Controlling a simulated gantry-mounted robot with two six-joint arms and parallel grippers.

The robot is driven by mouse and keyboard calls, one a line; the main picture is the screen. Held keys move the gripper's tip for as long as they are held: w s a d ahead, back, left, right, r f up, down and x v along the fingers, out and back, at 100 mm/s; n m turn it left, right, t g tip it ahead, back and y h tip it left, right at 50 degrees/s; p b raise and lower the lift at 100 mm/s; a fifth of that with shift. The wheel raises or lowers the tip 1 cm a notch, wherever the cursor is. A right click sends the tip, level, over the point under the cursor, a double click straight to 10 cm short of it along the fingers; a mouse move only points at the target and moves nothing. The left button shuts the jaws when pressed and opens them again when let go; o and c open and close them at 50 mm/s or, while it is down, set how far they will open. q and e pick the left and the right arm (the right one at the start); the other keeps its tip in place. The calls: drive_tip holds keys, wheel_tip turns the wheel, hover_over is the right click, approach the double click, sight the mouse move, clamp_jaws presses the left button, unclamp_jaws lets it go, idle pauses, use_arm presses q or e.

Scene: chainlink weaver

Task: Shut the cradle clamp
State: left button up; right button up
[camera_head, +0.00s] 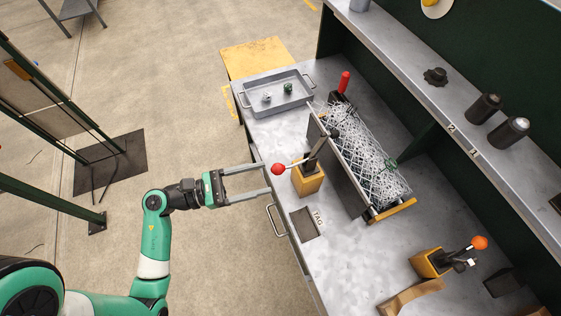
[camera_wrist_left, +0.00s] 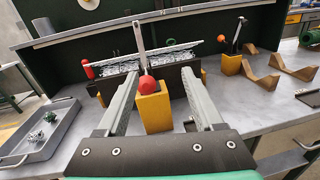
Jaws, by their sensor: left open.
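The cradle clamp stands on a yellow block (camera_head: 307,182) at the front of the bench. Its red ball knob (camera_head: 278,169) sticks out toward my left gripper, and a dark arm angles up toward the cradle. The cradle (camera_head: 345,165) holds a roll of wire mesh (camera_head: 370,160). My left gripper (camera_head: 266,178) is open and empty, its fingertips just short of the knob. The right gripper is not in view.
A grey tray (camera_head: 250,104) with small parts sits at the bench's far left. A second clamp with an orange knob (camera_head: 480,242) stands at the lower right near a tan saddle (camera_head: 410,296). A dark plate (camera_head: 305,223) lies by the TAG label. A shelf (camera_head: 450,110) runs behind.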

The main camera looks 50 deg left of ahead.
sight(284, 166)
use_arm(q)
wheel_tip(284, 166, down, 3)
drive_tip(key=s+a+n+y, duration=0.2)
drive_tip(key=a, duration=0.1)
drive_tip(key=shift+t, duration=0.4)
drive_tip(key=x, duration=1.2)
drive_tip(key=shift+d+r+b, duration=0.1)
drive_tip(key=shift+r+b, duration=0.05)
drive_tip(key=shift+b, duration=0.15)
clamp_jaws()
